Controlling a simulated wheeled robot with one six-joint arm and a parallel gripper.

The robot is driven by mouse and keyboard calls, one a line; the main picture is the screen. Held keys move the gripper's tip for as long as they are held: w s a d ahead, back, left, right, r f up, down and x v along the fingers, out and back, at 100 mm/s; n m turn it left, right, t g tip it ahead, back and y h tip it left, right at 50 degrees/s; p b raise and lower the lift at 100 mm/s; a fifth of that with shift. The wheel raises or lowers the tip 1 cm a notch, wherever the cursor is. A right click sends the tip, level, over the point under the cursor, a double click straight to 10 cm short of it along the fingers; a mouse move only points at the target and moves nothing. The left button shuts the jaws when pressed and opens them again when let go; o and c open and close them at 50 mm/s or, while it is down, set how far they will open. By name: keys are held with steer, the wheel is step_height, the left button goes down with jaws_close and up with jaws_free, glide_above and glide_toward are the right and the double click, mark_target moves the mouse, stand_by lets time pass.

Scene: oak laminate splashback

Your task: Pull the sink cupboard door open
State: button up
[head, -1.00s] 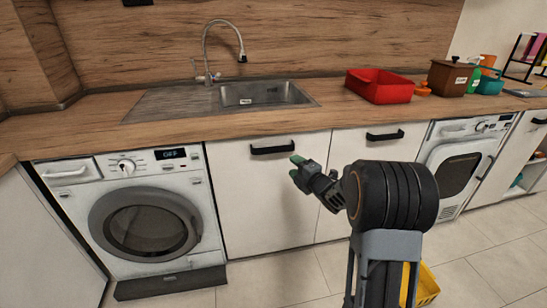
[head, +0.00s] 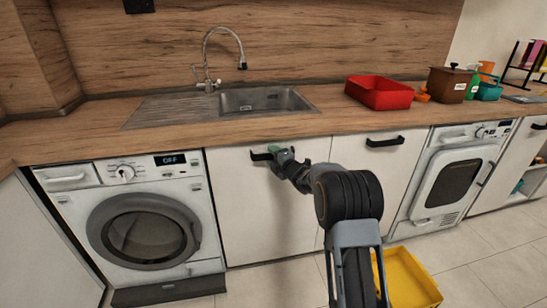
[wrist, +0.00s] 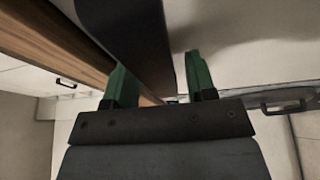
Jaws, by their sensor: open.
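The sink cupboard door (head: 262,215) is a white panel below the sink and looks closed. Its black bar handle (head: 259,156) is near the top edge, partly hidden by my gripper. My gripper (head: 279,152) is at the handle, at its middle and right part. In the wrist view my gripper (wrist: 157,75) has its green fingers apart. The dark handle (wrist: 125,35) runs large and close between them. I cannot tell whether either finger touches it.
A washing machine (head: 140,225) stands left of the door. A second white cupboard door (head: 375,175) with a black handle is on the right, then a dryer (head: 452,180). A yellow crate (head: 425,298) is on the floor at front right. The wooden worktop (head: 300,128) overhangs above.

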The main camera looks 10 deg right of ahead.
jaws_close()
stand_by(0.5)
